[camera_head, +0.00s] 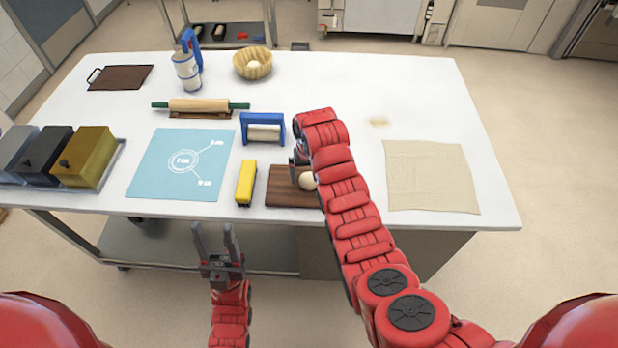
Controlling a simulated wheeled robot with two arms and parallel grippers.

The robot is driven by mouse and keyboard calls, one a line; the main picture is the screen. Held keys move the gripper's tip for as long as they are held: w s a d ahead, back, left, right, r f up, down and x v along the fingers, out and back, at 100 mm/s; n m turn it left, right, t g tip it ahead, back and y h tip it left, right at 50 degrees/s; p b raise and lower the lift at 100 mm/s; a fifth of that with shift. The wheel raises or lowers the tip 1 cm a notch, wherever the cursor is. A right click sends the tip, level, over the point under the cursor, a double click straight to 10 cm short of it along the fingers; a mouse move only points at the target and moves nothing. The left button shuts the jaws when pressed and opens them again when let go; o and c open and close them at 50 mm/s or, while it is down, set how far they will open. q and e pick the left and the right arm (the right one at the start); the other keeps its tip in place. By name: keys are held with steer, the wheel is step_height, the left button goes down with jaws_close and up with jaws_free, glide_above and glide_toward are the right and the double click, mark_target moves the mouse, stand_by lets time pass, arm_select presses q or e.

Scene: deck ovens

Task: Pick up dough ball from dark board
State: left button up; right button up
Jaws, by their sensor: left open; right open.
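A pale dough ball (307,181) sits on the dark wooden board (285,199) near the table's front edge. My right arm reaches over the board and hides its right part and some of the ball. My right gripper (298,177) is open and points down close to the ball's left side; its fingers are partly hidden, and I cannot tell whether they touch the ball. My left gripper (215,232) is open and empty in front of the table edge, below the blue mat.
A yellow block-like tool (246,184) lies left of the board, with a blue-handled roller (263,130) behind it. A blue mat (150,178), lidded tins (84,155) and rolling pin (200,106) are further left. A beige cloth (430,177) lies right. The table's back right is mostly clear.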

steer(key=shift+f, duration=0.45)
steer(key=c, duration=1.4)
